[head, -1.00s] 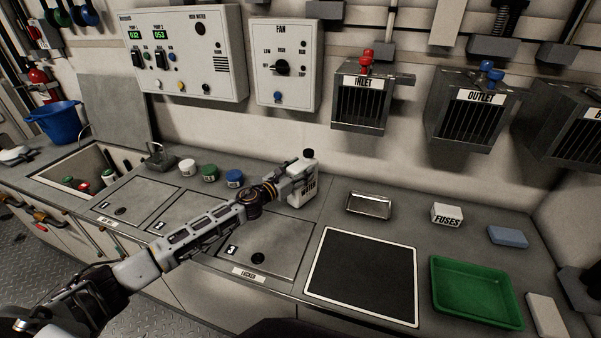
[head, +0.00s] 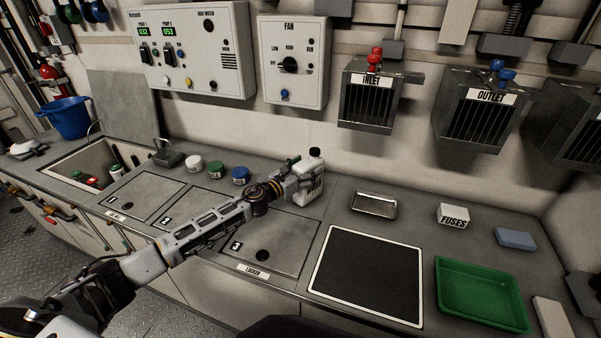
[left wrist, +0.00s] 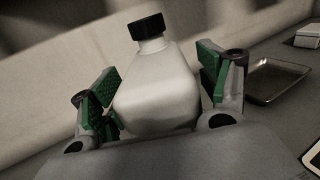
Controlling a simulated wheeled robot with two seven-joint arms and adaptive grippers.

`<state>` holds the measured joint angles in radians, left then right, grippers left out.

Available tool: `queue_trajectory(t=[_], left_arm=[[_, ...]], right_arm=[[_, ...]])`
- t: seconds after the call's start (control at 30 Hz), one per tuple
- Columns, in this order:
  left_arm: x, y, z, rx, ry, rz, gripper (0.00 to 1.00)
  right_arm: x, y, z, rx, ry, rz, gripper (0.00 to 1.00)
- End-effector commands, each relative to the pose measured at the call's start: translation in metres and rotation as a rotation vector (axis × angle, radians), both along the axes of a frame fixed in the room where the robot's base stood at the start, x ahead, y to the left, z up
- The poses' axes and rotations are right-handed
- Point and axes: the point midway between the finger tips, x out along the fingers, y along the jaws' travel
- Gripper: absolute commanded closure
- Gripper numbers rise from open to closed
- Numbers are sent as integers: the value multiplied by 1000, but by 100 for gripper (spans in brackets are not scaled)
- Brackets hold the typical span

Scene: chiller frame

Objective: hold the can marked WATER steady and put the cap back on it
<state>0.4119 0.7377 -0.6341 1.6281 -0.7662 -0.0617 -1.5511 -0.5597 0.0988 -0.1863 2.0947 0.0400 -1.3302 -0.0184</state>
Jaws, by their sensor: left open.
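A white can (head: 311,185) with a black cap-like top stands upright on the counter near the wall. It has a dark label on its side, whose lettering I cannot read. In the left wrist view the can (left wrist: 155,88) fills the middle, and its black top (left wrist: 148,27) sits on the neck. My left gripper (left wrist: 160,95) is open, with one green-padded finger on each side of the can's body. The left finger is close to it; I cannot tell whether either finger touches. No separate loose cap is clearly seen. My right gripper is not in view.
Small pots with white (head: 194,164), green (head: 216,173) and blue (head: 240,176) tops stand left of the can. A metal tray (head: 374,205), a FUSES box (head: 453,215), a dark mat (head: 366,273) and a green tray (head: 482,295) lie to the right. A sink (head: 88,165) holds several items.

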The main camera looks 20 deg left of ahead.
Motion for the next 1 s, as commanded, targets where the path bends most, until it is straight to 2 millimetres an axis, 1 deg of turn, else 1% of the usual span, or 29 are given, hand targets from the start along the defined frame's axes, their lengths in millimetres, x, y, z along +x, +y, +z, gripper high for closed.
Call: queue_trajectory(t=[0.13, 0.27, 1.0], left_arm=[[0, 0, 3, 0, 0, 0, 24], [-5, 3, 1, 1, 2, 1, 24], [-51, 24, 2, 1, 0, 0, 24]], right_arm=[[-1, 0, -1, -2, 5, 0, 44], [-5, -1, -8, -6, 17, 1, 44], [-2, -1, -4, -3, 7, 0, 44]])
